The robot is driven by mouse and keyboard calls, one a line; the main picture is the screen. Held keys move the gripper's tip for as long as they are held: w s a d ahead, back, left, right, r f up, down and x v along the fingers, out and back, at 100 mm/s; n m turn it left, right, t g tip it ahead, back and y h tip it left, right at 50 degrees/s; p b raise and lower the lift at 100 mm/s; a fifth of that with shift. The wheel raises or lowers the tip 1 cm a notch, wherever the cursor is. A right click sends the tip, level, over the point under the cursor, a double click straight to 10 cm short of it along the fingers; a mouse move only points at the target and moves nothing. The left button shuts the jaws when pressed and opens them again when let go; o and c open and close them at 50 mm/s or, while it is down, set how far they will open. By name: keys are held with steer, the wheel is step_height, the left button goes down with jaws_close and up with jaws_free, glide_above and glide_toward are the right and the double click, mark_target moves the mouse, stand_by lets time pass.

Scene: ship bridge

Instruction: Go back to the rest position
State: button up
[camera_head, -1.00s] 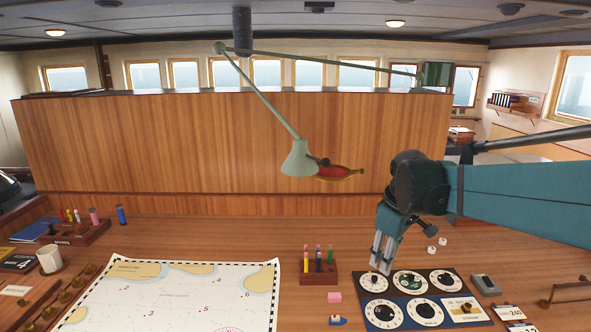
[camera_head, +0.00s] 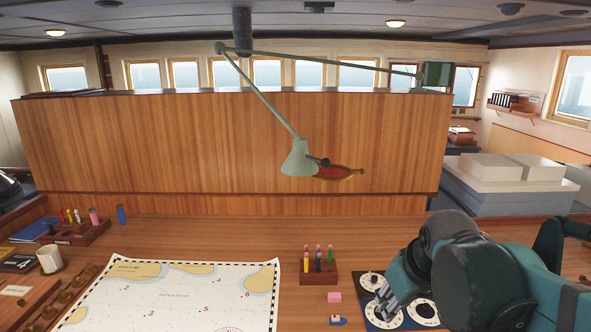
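My gripper (camera_head: 384,300) is at the lower right, low over the left part of the blue dial panel (camera_head: 372,320). Its grey fingers point down and left, and my teal arm comes in from the right edge. The fingers are small and partly overlapped, so I cannot tell if they are open or shut. I see no object in them.
A wooden pen holder (camera_head: 318,272), a pink block (camera_head: 334,297) and a small toy boat (camera_head: 338,321) are left of my gripper. A chart (camera_head: 178,295) covers the middle left. A lamp (camera_head: 299,158) hangs above. The desk behind the pen holder is clear.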

steer(key=s+a+f+m+t, duration=0.1)
steer(key=s+f+m, duration=0.2)
steer(key=s, duration=0.6)
steer(key=shift+s+f+m+t, duration=0.3)
steer(key=shift+f+t, duration=0.1)
steer(key=shift+f, duration=0.55)
steer(key=shift+f, duration=0.1)
step_height(320, 180, down, 11)
steer(key=b, duration=1.1)
steer(key=shift+f, duration=0.15)
stand_by(1.4)
